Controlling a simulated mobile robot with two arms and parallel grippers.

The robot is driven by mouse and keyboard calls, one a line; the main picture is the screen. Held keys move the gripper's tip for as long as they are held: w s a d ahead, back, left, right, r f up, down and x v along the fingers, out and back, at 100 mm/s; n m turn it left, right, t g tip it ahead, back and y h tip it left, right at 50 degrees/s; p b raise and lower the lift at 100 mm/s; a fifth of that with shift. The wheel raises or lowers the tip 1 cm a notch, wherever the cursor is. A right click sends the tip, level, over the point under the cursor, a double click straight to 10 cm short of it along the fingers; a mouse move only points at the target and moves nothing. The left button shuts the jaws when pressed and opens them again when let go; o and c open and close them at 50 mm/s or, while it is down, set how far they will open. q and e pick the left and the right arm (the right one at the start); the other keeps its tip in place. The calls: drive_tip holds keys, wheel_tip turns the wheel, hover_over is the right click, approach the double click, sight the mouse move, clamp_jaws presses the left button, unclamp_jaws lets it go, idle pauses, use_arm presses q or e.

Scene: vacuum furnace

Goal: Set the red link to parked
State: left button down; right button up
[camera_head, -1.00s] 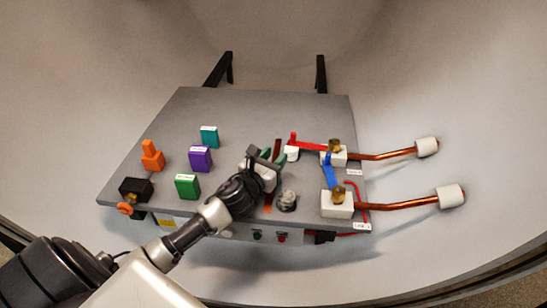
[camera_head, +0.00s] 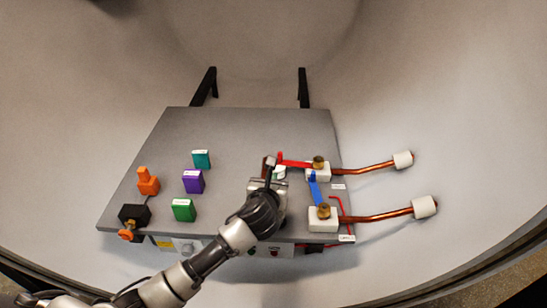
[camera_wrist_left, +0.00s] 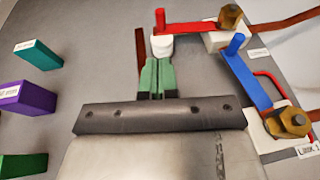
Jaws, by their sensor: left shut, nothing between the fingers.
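The red link (camera_head: 297,163) is a flat red bar. Its right end is at the brass nut on the far white block; its left end, with an upright red peg, lies over a white post. It also shows in the left wrist view (camera_wrist_left: 192,28), with the post (camera_wrist_left: 162,47) below the peg. My left gripper (camera_wrist_left: 158,64) is shut and empty; its green fingertips point at the post from the near side, close to it. Whether they touch is unclear. In the head view the gripper (camera_head: 279,178) partly hides the post. My right gripper is not in view.
A blue link (camera_head: 314,188) with an upright peg runs between the white blocks, right of my gripper. Copper rods (camera_head: 372,169) stick out to the right. Teal, purple (camera_head: 193,182) and green blocks stand left. A dark red strip (camera_wrist_left: 140,50) lies beside the post.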

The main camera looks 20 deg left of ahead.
sight(279, 155)
use_arm(q)
drive_tip(key=x, duration=0.9)
drive_tip(key=shift+w+r, duration=0.15)
drive_tip(key=shift+r, duration=0.25)
drive_tip(key=shift+w+a, duration=0.15)
drive_tip(key=shift+w, duration=0.7)
